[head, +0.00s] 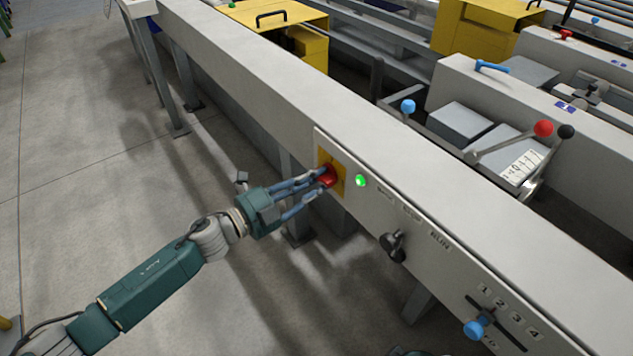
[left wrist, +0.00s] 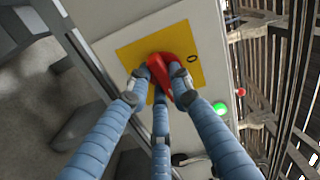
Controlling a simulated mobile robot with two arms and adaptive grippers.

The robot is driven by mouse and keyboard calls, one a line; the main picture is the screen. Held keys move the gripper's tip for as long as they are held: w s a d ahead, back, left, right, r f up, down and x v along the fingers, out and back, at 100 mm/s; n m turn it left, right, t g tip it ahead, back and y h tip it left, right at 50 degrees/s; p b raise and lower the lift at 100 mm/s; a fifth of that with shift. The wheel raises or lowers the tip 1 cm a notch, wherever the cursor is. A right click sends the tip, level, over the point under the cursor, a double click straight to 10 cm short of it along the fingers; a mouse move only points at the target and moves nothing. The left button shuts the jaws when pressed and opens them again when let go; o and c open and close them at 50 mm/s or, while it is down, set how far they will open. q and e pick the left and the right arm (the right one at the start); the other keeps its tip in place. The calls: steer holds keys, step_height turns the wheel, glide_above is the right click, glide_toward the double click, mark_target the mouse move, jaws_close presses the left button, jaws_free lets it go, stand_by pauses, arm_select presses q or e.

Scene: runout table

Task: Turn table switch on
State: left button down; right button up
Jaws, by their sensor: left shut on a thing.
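The red rotary switch (head: 327,175) sits on a yellow plate (head: 338,163) on the front face of the runout table (head: 330,134). A green lamp (head: 360,181) next to it is lit. My left gripper (head: 318,180) is shut on the red switch. In the left wrist view its blue fingers (left wrist: 160,82) close around the red handle (left wrist: 181,68), which lies tilted on the yellow plate (left wrist: 204,52); a "0" mark shows at the plate's right. The fingers hide part of the handle.
Right of the lamp, a black selector knob (head: 393,244) and a blue-knobbed slider (head: 479,326) stick out of the panel. Levers with red (head: 543,128) and black balls stand behind the beam. The floor (head: 90,170) at left is open.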

arm_select(q)
steer(key=shift+m, duration=0.9)
arm_select(e)
steer(key=shift+w+d+r, duration=0.1)
steer(key=shift+w+r, duration=0.05)
steer(key=shift+r, duration=0.55)
arm_select(q)
steer(key=c, duration=1.5)
jaws_free()
steer(key=shift+c, duration=0.2)
steer(key=shift+s+a, duration=0.1)
steer(key=v, duration=1.1)
steer(key=shift+s+a, duration=0.25)
steer(key=shift+a, duration=0.05)
steer(key=shift+w, duration=0.1)
